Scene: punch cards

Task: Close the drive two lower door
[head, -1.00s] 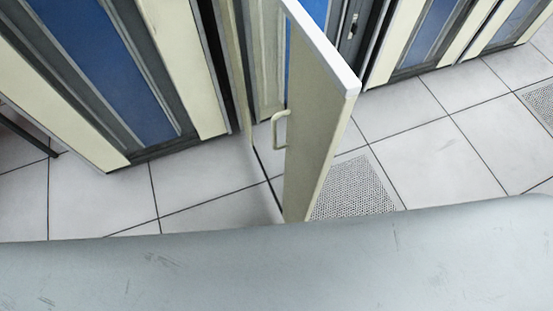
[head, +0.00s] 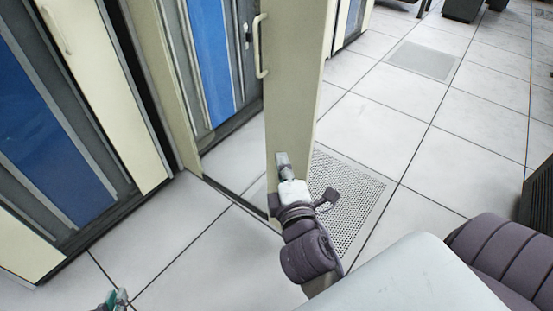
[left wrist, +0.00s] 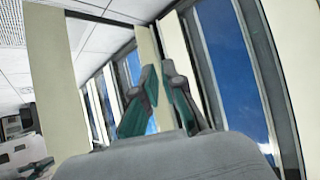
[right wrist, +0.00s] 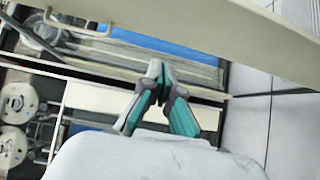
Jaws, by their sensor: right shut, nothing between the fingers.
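The cream door (head: 292,100) stands open, out from the cabinet front, with a handle (head: 261,45) on the face I see in the head view. In the right wrist view the cream door (right wrist: 230,30) crosses the top, above the fingertips. My right gripper (head: 283,160) is in front of the door's lower part, shut and empty; I cannot tell whether it touches the door. Its fingertips meet in the right wrist view (right wrist: 158,70). My left gripper (head: 118,298) is low at the left, away from the door. In the left wrist view (left wrist: 160,72) its fingers are slightly apart and empty.
A blue-panelled cabinet (head: 45,130) stands at left, and another blue panel (head: 210,55) shows behind the opening. A perforated floor tile (head: 345,200) lies right of the door. Tiled floor (head: 430,160) is clear there. A dark unit (head: 538,195) stands at the right edge.

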